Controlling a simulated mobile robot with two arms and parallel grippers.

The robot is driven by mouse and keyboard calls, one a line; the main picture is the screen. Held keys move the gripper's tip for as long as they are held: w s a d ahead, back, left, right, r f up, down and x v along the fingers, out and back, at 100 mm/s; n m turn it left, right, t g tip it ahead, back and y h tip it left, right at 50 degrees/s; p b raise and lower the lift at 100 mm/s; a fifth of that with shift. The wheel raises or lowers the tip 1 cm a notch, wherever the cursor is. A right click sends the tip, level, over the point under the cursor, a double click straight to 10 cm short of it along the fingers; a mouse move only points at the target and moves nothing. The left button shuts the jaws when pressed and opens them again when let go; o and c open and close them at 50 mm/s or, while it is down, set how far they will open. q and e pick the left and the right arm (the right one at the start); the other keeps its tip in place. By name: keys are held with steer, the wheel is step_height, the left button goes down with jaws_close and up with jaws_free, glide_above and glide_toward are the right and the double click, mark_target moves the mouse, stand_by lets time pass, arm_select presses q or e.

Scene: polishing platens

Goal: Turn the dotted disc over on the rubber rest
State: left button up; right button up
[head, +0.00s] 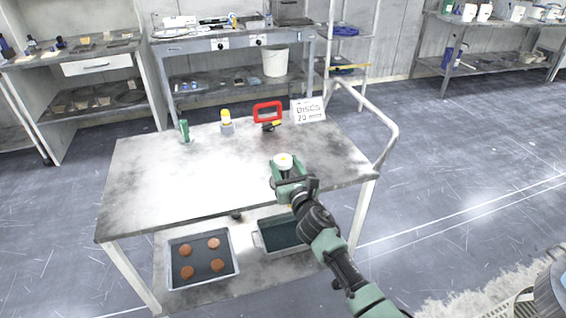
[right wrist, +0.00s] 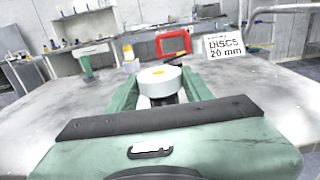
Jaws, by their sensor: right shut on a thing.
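The dotted disc is a thick white round piece (head: 283,160) above the near right part of the table, its flat face up. In the right wrist view the white disc (right wrist: 160,80) shows a yellow dot on its upper face. My right gripper (head: 287,172) is shut on it, with a green finger on each side. Part of a dark or grey thing shows under the disc, but I cannot tell whether it is the rubber rest. The rest is not clearly seen in either view. My left gripper is not in view.
On the table (head: 170,185) stand a green bottle (head: 184,130), a yellow-topped white bottle (head: 226,122), a red frame (head: 267,111) and a "DISCS 20 mm" sign (head: 308,110). The table's left and middle are clear. Below, a tray (head: 203,235) holds several brown discs beside another tray (head: 262,243).

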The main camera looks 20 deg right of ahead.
mark_target(285, 163)
steer(key=shift+r+p, duration=2.7)
steer(key=shift+r, duration=0.45)
